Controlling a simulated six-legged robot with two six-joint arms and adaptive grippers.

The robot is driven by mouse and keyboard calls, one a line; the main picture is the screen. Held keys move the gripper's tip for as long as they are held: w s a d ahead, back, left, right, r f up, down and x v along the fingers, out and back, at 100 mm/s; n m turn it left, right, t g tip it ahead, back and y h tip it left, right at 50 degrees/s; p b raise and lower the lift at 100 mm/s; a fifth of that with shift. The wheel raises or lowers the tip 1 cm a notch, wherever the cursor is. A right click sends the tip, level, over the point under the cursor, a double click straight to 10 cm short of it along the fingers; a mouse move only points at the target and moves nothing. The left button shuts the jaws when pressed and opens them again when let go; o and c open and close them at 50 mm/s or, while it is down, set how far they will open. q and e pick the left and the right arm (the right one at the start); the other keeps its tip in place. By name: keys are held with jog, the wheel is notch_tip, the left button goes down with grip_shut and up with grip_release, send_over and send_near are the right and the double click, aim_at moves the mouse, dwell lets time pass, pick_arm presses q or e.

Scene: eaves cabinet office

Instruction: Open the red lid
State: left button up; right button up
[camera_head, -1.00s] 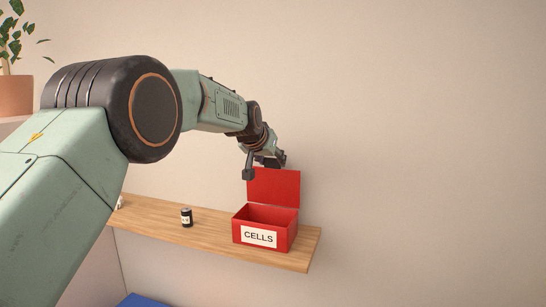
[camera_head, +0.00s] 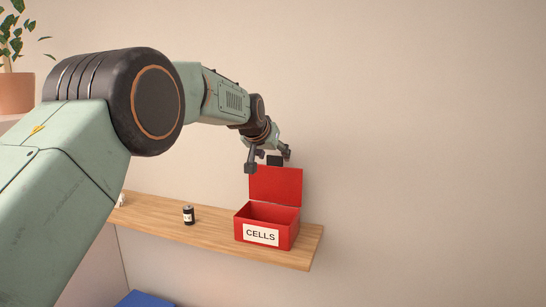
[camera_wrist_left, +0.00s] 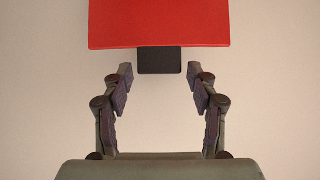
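The red lid (camera_head: 276,186) stands upright, open, at the back of the red box (camera_head: 252,231) labelled CELLS on the wooden shelf. A black tab (camera_head: 275,160) sticks up from the lid's top edge. In the left wrist view the red lid (camera_wrist_left: 160,22) fills the top with its black tab (camera_wrist_left: 160,60) below it. My left gripper (camera_head: 268,161) is at the lid's top edge. In the wrist view its fingers (camera_wrist_left: 160,85) are spread on either side of the tab, with clear gaps and nothing held. The right gripper is in neither view.
A potted plant (camera_head: 15,92) is at the far left. A blue object (camera_head: 146,299) shows at the bottom. The wall to the right is bare.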

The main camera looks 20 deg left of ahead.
pick_arm(q)
jog(key=shift+o, duration=0.7)
jog(key=shift+s, duration=0.15)
jog(key=shift+w+f, duration=0.25)
jog(key=shift+f, duration=0.05)
jog(key=v, duration=1.2)
jog(key=shift+s+r, duration=0.2)
jog(key=shift+r, duration=0.05)
jog(key=shift+w+f, duration=0.1)
jog(key=shift+w, duration=0.1)
